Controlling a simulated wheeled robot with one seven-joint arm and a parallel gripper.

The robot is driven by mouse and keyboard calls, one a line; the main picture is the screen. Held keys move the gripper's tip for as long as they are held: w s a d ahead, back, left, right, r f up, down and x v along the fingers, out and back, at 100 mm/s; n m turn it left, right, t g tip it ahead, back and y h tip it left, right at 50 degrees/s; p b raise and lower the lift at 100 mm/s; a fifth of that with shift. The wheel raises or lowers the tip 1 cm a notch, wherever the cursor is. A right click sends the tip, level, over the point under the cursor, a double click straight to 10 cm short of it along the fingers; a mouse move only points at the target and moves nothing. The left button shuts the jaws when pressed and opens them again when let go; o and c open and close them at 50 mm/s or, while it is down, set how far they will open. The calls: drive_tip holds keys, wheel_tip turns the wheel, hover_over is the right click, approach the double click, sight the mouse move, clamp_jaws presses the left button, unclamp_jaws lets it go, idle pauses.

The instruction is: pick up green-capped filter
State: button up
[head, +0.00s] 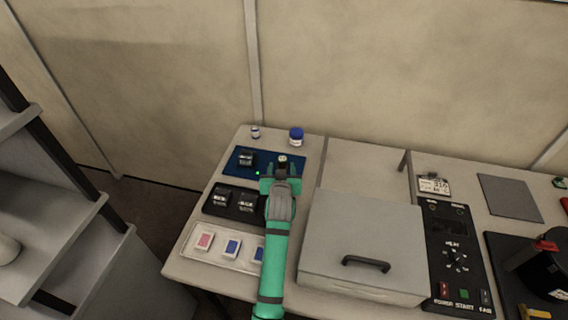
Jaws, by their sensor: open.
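My gripper (281,172) is at the end of my teal arm, over the right part of a blue tray (234,168). It is open, with its teal fingers apart. A small dark item with a pale top (282,159) shows between or just beyond the fingers; I cannot tell if they touch it. No green cap can be made out on it. A tiny bright green spot (257,173) shows beside the gripper's left side. A small green-topped object (559,182) stands at the far right edge, too small to identify as the filter.
Behind the tray stand a blue-lidded jar (296,136) and a small vial (255,132). A black tray (222,201) and a pale tray with cards (204,242) lie in front. A grey lidded box (365,235) and control panel (455,258) are right. Shelves (60,215) stand left.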

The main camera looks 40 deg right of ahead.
sight(282, 163)
drive_tip(key=shift+x, duration=3)
drive_tip(key=shift+d+r, duration=0.1)
drive_tip(key=c, duration=1.1)
